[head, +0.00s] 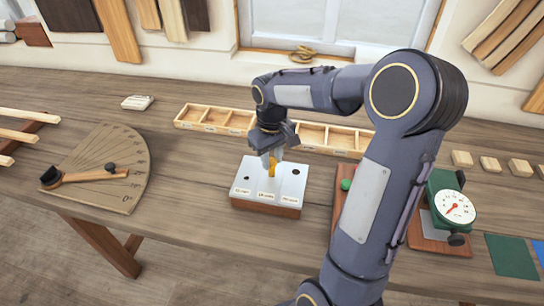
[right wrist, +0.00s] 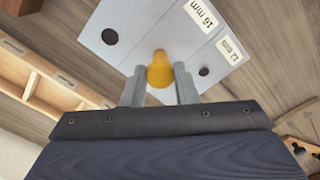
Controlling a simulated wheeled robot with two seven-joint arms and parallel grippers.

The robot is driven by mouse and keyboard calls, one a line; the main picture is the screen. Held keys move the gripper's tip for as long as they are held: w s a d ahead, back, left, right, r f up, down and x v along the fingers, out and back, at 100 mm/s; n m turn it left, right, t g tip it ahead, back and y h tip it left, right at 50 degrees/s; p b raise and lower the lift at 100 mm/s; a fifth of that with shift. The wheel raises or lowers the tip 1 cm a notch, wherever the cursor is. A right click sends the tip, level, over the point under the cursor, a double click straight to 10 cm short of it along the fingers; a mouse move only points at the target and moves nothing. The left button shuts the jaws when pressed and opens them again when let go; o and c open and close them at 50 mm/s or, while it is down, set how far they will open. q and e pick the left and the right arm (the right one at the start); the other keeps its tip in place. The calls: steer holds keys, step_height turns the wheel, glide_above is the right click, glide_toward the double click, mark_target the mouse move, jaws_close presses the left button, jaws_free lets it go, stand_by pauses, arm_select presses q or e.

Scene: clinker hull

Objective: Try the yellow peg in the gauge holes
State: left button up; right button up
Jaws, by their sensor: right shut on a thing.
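The yellow peg (head: 272,168) is held between the fingers of my right gripper (head: 271,156), which is shut on it. It also shows in the right wrist view (right wrist: 160,69). The gauge block (head: 246,189) has a light grey metal top on a wooden base. In the right wrist view its top (right wrist: 140,20) shows two dark holes, one on each side of the peg, and labels reading 16 mm and 12 mm. The peg's lower end is over the middle of the plate; I cannot tell whether it is in a hole. My left gripper is not in view.
A long wooden compartment tray (head: 214,117) lies behind the block. A protractor board (head: 108,168) is at the left. A green dial gauge (head: 452,207) stands at the right, with small wooden blocks (head: 490,164) behind.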

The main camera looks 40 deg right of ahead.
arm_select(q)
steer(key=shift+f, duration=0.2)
arm_select(e)
steer(key=shift+f, duration=0.25)
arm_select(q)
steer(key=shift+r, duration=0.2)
arm_select(e)
steer(key=shift+r, duration=0.2)
